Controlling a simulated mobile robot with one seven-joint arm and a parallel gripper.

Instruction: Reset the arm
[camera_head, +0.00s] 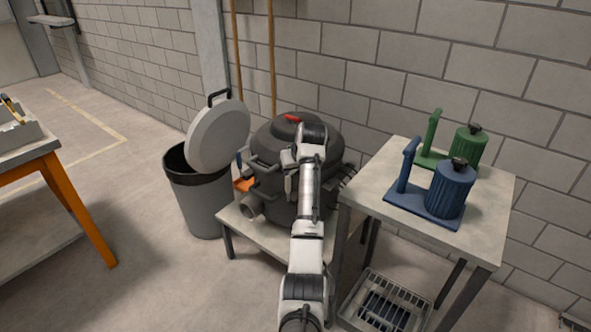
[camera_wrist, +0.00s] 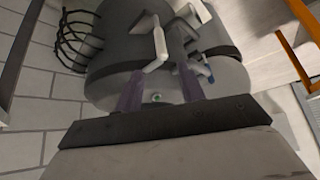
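My arm reaches up from the bottom of the head view and ends in front of a dark, drum-shaped canister (camera_head: 268,143) with a red piece on its lid. The arm covers part of the canister, and my fingertips are not clear there. In the wrist view my gripper (camera_wrist: 160,78) has its two purplish fingers apart, with nothing seen held between them. The grey rounded canister body (camera_wrist: 110,75) and pale bent bracket-like parts (camera_wrist: 157,48) show close beyond the fingers. Whether the fingers touch them I cannot tell.
The canister stands on a low table (camera_head: 262,230). A grey bin (camera_head: 203,205) with a tilted lid (camera_head: 218,136) stands left. A higher table (camera_head: 480,232) at right holds a blue ribbed container (camera_head: 449,192) and a green one (camera_head: 468,147). An orange-legged bench (camera_head: 78,212) is far left. Floor between is clear.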

